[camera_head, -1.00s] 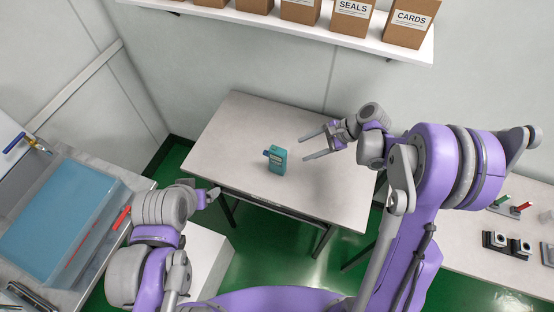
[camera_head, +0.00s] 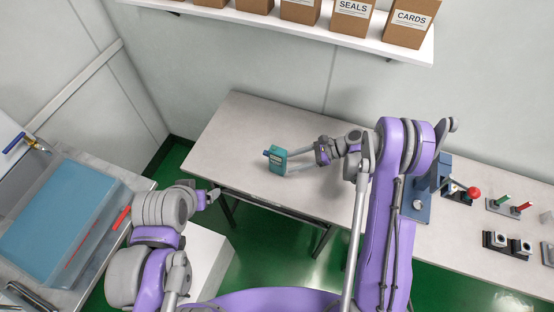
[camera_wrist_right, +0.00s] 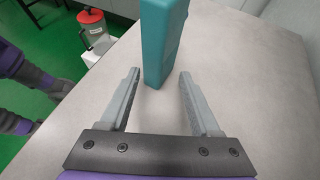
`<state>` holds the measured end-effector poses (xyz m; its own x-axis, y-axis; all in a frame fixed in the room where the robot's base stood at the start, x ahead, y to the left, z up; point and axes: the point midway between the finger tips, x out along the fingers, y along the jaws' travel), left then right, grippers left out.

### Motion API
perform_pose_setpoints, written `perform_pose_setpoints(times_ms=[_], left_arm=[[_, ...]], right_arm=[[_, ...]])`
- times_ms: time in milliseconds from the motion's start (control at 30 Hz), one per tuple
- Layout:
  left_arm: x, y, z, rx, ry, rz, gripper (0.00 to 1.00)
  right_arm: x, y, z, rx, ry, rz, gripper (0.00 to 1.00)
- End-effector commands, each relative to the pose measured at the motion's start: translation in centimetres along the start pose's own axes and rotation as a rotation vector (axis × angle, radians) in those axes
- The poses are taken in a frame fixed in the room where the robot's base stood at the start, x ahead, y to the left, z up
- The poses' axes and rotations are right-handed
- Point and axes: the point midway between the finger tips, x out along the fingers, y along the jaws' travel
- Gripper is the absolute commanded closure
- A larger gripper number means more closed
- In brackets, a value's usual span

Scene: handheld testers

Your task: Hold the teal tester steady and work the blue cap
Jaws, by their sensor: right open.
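The teal tester (camera_head: 277,161) stands upright on the grey table (camera_head: 235,130), with the blue cap (camera_head: 266,152) at its upper left side. In the right wrist view the tester (camera_wrist_right: 162,45) rises just ahead of and between the fingertip lines, its top out of frame. The cap is not visible in the wrist view. My left gripper (camera_head: 212,193) is at the table's front left edge, away from the tester; its jaws are too small to judge.
A shelf (camera_head: 300,28) with cardboard boxes hangs above the back. A right-hand bench (camera_head: 465,228) carries a red-knobbed lever (camera_head: 473,192) and small fixtures. The table's back left is clear.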

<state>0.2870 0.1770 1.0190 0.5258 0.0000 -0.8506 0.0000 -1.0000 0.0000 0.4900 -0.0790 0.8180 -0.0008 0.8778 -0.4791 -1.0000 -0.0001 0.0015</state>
Motion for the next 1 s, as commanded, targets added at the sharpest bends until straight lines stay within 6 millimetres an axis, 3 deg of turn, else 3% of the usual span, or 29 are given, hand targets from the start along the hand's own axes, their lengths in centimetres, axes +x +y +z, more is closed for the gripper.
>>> perform_pose_setpoints(times_ms=[333,800,833,1000], left_arm=[[0.0,0.0,0.0,0.000,0.000,0.000,0.15],[0.0,0.0,0.0,0.000,0.000,0.000,0.15],[0.0,0.0,0.0,0.000,0.000,0.000,0.15],[0.0,0.0,0.0,0.000,0.000,0.000,0.15]], right_arm=[[4.5,0.0,0.0,-0.002,0.000,0.001,0.37],[5.5,0.0,0.0,-0.001,0.001,0.000,0.37],[5.5,0.0,0.0,-0.001,0.001,0.000,0.38],[5.5,0.0,0.0,-0.001,0.001,-0.001,0.68]])
